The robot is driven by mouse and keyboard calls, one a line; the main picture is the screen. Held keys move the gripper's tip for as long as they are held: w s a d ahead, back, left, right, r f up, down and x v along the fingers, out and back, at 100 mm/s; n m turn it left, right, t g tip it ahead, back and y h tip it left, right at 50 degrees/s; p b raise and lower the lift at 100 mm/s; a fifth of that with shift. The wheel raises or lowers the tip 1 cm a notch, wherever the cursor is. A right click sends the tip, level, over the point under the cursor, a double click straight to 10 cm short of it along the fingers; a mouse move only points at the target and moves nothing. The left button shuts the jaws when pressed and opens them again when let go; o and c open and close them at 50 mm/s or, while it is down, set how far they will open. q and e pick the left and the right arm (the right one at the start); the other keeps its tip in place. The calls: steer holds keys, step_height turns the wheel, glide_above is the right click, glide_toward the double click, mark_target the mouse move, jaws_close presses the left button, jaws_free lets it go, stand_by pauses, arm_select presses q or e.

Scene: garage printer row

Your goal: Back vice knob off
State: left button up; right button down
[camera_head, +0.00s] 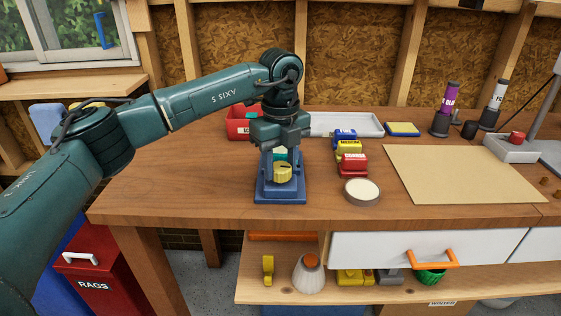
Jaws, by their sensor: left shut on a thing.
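The vice (280,193) is blue and stands on the workbench near its front edge, left of centre. Its yellow knob (283,173) shows at the front. My left gripper (281,160) reaches down over the vice from above, with its fingers at the knob, and looks shut on it. The exact finger contact is too small to see clearly. A pale and green piece (280,153) shows just above the knob, between the fingers. The gripper hides the back of the vice. My right gripper is not in view.
Right of the vice are small blue, yellow and red blocks (352,164) and a round, pale-topped tin (362,191). A red bin (238,123) and grey tray (345,124) stand behind. A tan mat (455,175) lies right. The bench (170,185) is clear left of the vice.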

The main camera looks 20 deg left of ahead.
mark_target(281, 166)
arm_select(q)
steer(key=shift+n, duration=0.6)
steer(key=o, duration=1)
step_height(281, 166, up, 13)
steer(key=shift+r, duration=0.1)
stand_by(0.3)
